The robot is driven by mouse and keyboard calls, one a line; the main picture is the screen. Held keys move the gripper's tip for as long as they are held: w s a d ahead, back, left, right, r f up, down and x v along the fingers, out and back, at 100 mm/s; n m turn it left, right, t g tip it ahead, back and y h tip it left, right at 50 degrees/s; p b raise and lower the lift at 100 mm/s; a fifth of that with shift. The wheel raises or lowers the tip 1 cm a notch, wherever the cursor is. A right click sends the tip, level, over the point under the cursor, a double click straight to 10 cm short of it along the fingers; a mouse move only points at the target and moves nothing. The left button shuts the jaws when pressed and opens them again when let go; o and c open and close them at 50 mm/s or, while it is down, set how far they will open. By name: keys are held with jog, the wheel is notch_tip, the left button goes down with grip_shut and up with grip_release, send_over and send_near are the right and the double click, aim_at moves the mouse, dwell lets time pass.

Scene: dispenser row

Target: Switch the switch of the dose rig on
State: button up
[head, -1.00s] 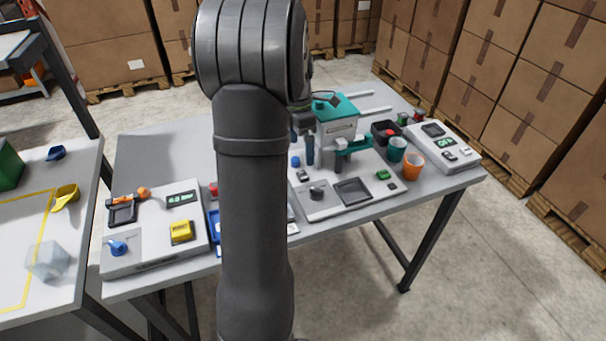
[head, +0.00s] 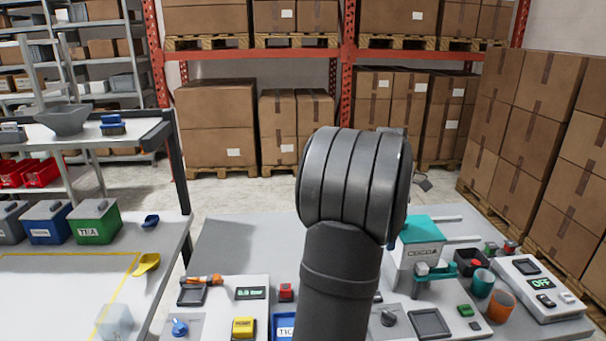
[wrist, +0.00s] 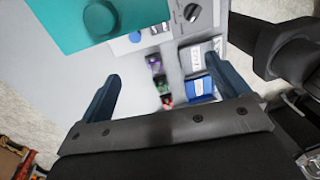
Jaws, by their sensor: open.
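A grey dispenser with a teal top (head: 420,230) stands on the table, partly hidden by my arm. At its base are a black knob (head: 388,317), a dark square tray and a small green switch-like part (head: 466,311). To its right a pale console (head: 545,300) has a display reading OFF (head: 543,283) and small controls. I cannot tell which unit is the dose rig; its label is not readable. My gripper (wrist: 166,66) is open and empty above the table, with the teal top (wrist: 95,22) and a dark knob (wrist: 191,12) beyond the fingers. In the head view my arm hides it.
A left console has a lit display (head: 250,293), a yellow block (head: 243,327) and a blue knob (head: 179,327). A blue tray (wrist: 200,86) shows near the right finger. The table's back left is clear.

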jog(key=c, duration=0.7)
jog(key=shift+m+t+h, duration=0.8)
jog(key=shift+t, duration=0.1)
jog(key=d+r, duration=0.3)
jog(key=d, duration=0.1)
jog(key=shift+w+d+r, duration=0.15)
jog(key=shift+d+r, duration=0.1)
jog(key=shift+r, duration=0.15)
jog(key=c, duration=1.1)
jog(key=shift+s+a+f+m, duration=0.1)
jog(key=shift+s+f+m, duration=0.2)
jog(key=shift+m, duration=0.4)
grip_shut()
jog(key=s+m, duration=0.1)
jog(key=m, duration=0.1)
jog(key=s+f+m+t, duration=0.1)
jog(key=m, duration=0.2)
jog(key=s+m+t, duration=0.1)
jog(key=m, duration=0.1)
jog(key=shift+a+f+m, duration=0.15)
jog(key=shift+f+m, duration=0.1)
jog(key=shift+m, duration=0.15)
jog(key=s+a+f+m+y, duration=0.1)
jog(key=s+a+f+m, duration=0.2)
jog(key=m, duration=0.4)
jog(key=shift+s+a+f+y, duration=0.15)
jog(key=shift+a+f+y, duration=0.15)
jog(key=shift+a+f, duration=0.35)
jog(key=shift+d+f, duration=0.1)
jog(key=shift+d, duration=0.05)
